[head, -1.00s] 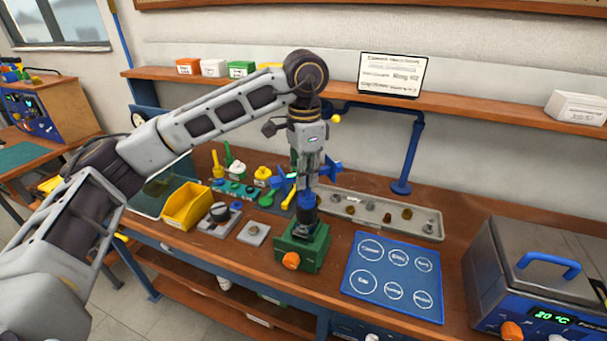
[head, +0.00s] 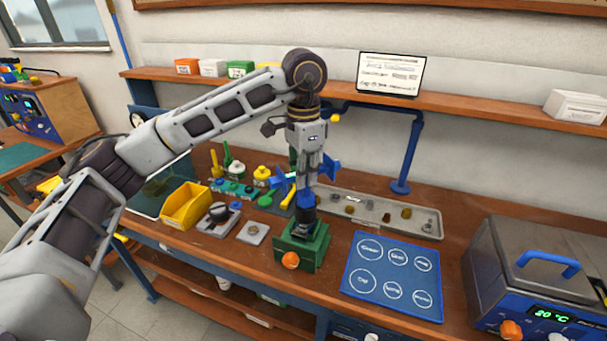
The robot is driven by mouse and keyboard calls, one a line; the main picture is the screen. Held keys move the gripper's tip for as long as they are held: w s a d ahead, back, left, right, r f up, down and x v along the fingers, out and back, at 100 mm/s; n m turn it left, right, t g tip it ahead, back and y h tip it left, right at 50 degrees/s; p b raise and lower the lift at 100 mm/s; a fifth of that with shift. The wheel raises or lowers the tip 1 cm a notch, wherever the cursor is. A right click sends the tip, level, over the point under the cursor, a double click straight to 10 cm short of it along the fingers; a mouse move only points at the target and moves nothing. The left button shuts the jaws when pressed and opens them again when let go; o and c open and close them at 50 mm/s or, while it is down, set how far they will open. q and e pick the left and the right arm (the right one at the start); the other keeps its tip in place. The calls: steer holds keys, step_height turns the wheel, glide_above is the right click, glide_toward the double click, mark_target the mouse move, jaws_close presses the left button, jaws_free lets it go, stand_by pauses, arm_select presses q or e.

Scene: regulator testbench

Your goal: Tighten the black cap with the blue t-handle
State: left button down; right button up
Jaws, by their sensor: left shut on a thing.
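The blue t-handle (head: 305,199) stands upright on top of the black cap (head: 303,224). The black cap sits in the green block fixture (head: 313,249) with an orange knob on its front. My left gripper (head: 304,186) points straight down and is shut on the t-handle from above. The fingers hide part of the handle. Blue pieces (head: 331,167) show on both sides of the fingers; I cannot tell whether they all belong to the handle. The contact between handle and cap is too small to see clearly. My right gripper is not in view.
A grey parts tray (head: 437,232) lies behind right and a blue marked mat (head: 350,283) in front right. A yellow bin (head: 181,208) and several small parts and tools stand left. A blue post (head: 409,157) rises behind. A grey-and-blue bath (head: 487,268) stands far right.

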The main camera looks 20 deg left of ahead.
arm_select(q)
steer(key=shift+r+p, duration=0.7)
steer(key=shift+r, duration=0.85)
stand_by(0.6)
steer(key=shift+r+p, duration=1.4)
steer(key=shift+r, duration=1.1)
